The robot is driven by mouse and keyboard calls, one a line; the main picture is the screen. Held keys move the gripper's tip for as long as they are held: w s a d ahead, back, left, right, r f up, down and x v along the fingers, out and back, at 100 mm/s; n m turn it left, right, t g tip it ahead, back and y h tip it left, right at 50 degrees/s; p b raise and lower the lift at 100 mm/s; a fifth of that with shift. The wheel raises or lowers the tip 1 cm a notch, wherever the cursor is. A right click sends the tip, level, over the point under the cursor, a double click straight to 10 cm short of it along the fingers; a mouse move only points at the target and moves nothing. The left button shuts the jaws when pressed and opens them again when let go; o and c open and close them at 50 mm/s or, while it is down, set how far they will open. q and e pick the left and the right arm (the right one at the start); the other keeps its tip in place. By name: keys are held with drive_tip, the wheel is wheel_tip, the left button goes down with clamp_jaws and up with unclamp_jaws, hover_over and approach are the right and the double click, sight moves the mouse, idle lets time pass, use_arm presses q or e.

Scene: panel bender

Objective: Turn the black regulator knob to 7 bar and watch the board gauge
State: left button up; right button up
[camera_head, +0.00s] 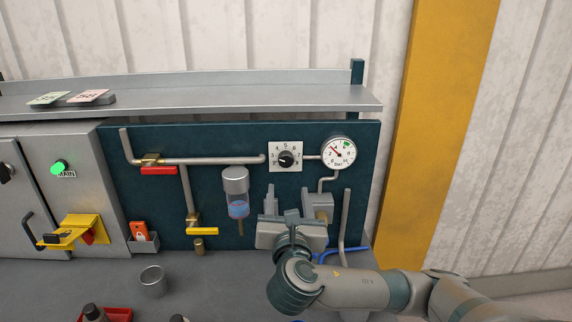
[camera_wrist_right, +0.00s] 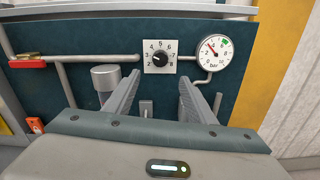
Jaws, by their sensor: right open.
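The black regulator knob (camera_head: 286,159) sits on a white, numbered square dial plate on the dark teal board. It also shows in the right wrist view (camera_wrist_right: 160,59), its pointer turned left toward the low numbers, around 2 to 3. The round board gauge (camera_head: 339,153) is right of the knob; its red needle points up-left, and a green mark sits near its top (camera_wrist_right: 214,52). My right gripper (camera_head: 288,204) is open and empty, below the knob. In the wrist view its fingertips (camera_wrist_right: 159,78) are apart below the knob, not touching it. My left gripper is not in view.
A filter bowl with blue liquid (camera_head: 238,200) hangs left of my right gripper. Pipes with a red-handled valve (camera_head: 158,170) and a yellow-handled valve (camera_head: 202,231) lie further left. A shelf (camera_head: 200,101) overhangs the board. A metal cup (camera_head: 153,282) stands on the bench.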

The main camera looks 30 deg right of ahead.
sight(286, 162)
drive_tip(key=p+x, duration=0.5)
drive_tip(key=x, duration=0.9)
drive_tip(key=shift+s+d+r, duration=0.1)
drive_tip(key=shift+r, duration=0.05)
drive_tip(key=shift+w+d, duration=0.3)
drive_tip(key=shift+w, duration=0.15)
drive_tip(key=c, duration=1)
